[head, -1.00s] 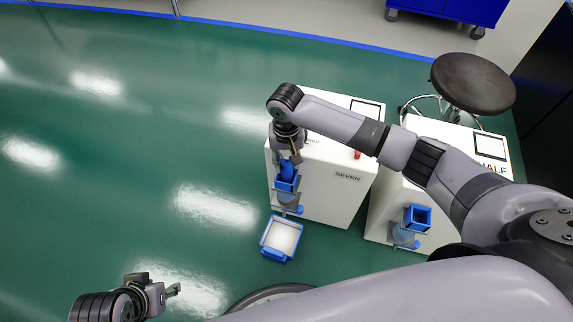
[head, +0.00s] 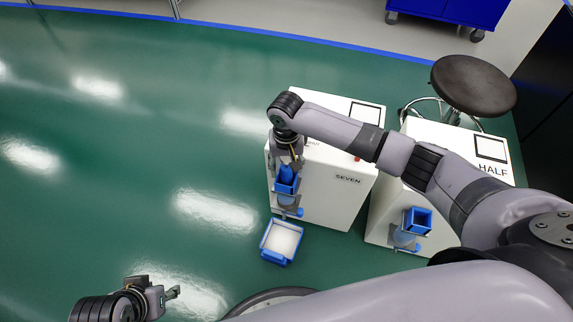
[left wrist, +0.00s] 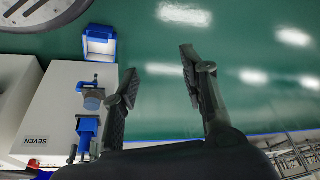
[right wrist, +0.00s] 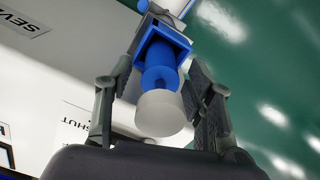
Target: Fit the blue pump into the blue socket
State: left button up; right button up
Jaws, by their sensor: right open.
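The blue pump (right wrist: 162,78) has a pale round end (right wrist: 160,112) that faces the camera in the right wrist view. Its far end is inside the square blue socket (right wrist: 182,42); how deep it sits is hidden. In the head view the pump (head: 286,174) stands in the socket (head: 287,187) on the front of the box marked SEVEN. My right gripper (right wrist: 152,88) is open, with one finger on each side of the pump; contact is not visible. My left gripper (left wrist: 160,70) is open and empty, well away from the boxes; it shows low in the head view (head: 172,294).
A blue tray with a white inside (head: 278,256) lies on the floor below the socket. The white SEVEN box (head: 335,205) stands beside the HALF box (head: 385,195), which carries another blue socket (head: 417,217). A stool (head: 473,84) is behind. The green floor at left is clear.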

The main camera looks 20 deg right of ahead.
jog(key=shift+r, duration=0.1)
notch_tip(320, 180, up, 6)
jog(key=shift+r+p, duration=0.2)
jog(key=shift+p, duration=0.95)
notch_tip(320, 180, up, 6)
jog(key=shift+f+p, duration=0.1)
jog(key=shift+p, duration=0.65)
jog(key=s+a+f+n+t+y, duration=0.2)
jog(key=s+a+f+n+y, duration=0.15)
jog(key=s+a+f, duration=0.4)
pick_arm(q)
jog(key=x, duration=0.4)
jog(key=shift+f, duration=0.3)
pick_arm(e)
jog(key=s+d+f+n+t+h, duration=0.1)
jog(key=s+d+f+h, duration=0.2)
jog(key=s+d, duration=0.9)
jog(key=s+f, duration=0.1)
jog(key=s, duration=0.3)
jog(key=shift+d+f+n, duration=0.2)
jog(key=shift+d+n, duration=0.15)
jog(key=shift+d, duration=0.05)
pick_arm(q)
jog(key=shift+d, duration=0.1)
jog(key=shift+w+p, duration=0.1)
jog(key=shift+p, duration=0.2)
pick_arm(e)
jog(key=shift+f, duration=0.1)
